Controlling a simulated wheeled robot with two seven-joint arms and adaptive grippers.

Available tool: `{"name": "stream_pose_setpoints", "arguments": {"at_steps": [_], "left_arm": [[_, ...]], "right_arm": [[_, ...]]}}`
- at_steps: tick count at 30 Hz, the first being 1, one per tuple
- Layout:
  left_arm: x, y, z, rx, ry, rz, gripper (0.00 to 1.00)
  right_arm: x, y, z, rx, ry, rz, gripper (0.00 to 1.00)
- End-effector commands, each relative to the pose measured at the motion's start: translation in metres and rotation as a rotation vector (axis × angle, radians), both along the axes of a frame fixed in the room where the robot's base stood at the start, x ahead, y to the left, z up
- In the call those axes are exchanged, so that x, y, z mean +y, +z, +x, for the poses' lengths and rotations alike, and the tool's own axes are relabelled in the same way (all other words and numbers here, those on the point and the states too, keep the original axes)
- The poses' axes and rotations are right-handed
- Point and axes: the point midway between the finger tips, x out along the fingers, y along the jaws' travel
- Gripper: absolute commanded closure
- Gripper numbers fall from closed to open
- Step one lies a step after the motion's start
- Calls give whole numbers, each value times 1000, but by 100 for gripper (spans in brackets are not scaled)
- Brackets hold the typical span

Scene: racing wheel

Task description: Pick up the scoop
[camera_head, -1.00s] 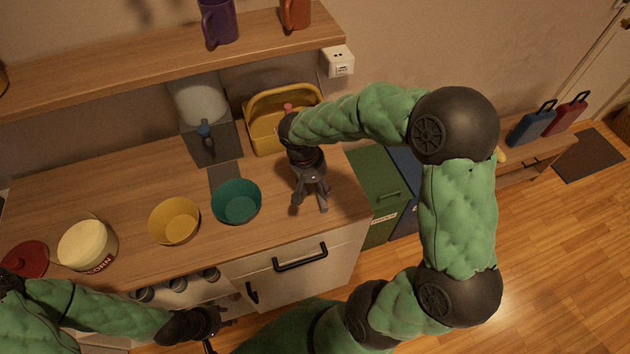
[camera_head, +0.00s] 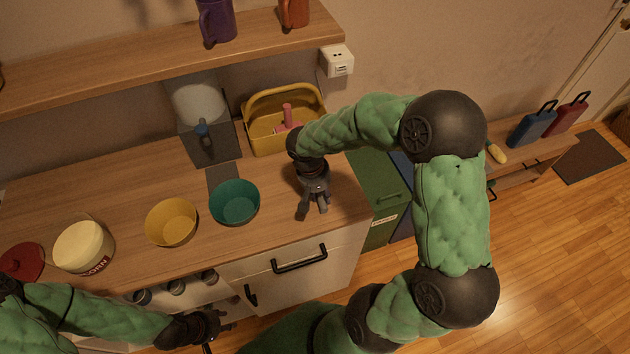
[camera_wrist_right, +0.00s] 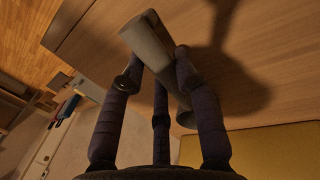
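In the right wrist view, a grey-beige, trough-like piece that looks like the scoop (camera_wrist_right: 157,50) lies slantwise between the dark fingers of my right gripper (camera_wrist_right: 158,72). The fingers touch it from both sides, and its shadow falls apart from it on the counter. In the head view my right gripper (camera_head: 315,207) points down over the right end of the counter, in front of the yellow basket; there the scoop is hard to tell from the fingers. My left gripper (camera_head: 212,324) hangs low in front of the cabinet, apart from everything; its fingers are too small to judge.
A yellow basket (camera_head: 252,116) with a pink item (camera_head: 288,117) stands behind my right gripper. A teal bowl (camera_head: 235,203), a yellow bowl (camera_head: 171,222) and a cream corn tub (camera_head: 83,245) stand to the left. A shelf (camera_head: 150,57) with mugs runs above.

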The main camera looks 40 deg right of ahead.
Motion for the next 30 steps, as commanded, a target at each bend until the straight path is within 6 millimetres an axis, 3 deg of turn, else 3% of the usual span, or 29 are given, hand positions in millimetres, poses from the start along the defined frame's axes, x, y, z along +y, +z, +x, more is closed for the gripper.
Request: {"name": "stream_pose_setpoints", "arguments": {"at_steps": [11, 20, 30], "left_arm": [[0, 1, 0, 0, 0, 0, 60], [0, 13, 0, 0, 0, 0, 60], [0, 31, 0, 0, 0, 0, 60]], "right_arm": [[0, 2, 0, 0, 0, 0, 100], [0, 34, 1, -2, 2, -2, 100], [61, 99, -12, -2, 9, -1, 100]]}}
